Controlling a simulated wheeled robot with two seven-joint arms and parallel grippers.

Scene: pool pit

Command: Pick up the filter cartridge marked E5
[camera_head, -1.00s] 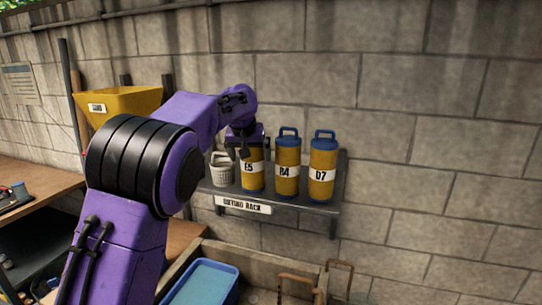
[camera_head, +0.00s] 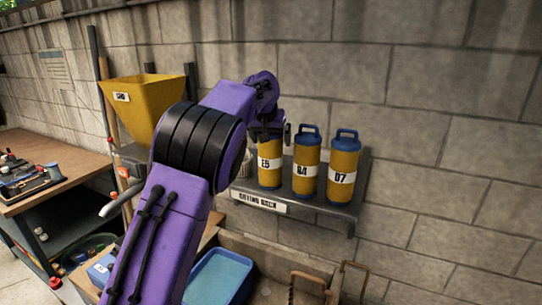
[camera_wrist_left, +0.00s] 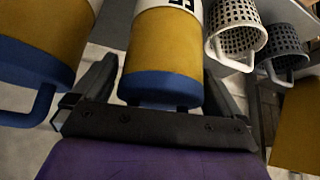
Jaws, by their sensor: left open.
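The E5 cartridge (camera_head: 269,168), yellow with a white label, stands upright at the left of a row of three on the drying rack (camera_head: 318,211). My left gripper (camera_head: 272,134) is at its top and hides most of its blue cap in the head view. In the left wrist view the gripper (camera_wrist_left: 160,92) is open. Its fingers lie on either side of the blue end of E5 (camera_wrist_left: 165,40), with gaps visible, so it is not clamped. E5's handle is hidden there by the gripper body. My right gripper is not in view.
The middle cartridge (camera_head: 306,172), its label reading like B4, and D7 (camera_head: 342,168) stand close to the right of E5. A white basket (camera_wrist_left: 236,32) and a dark basket (camera_wrist_left: 284,50) are on E5's other side. The block wall is behind.

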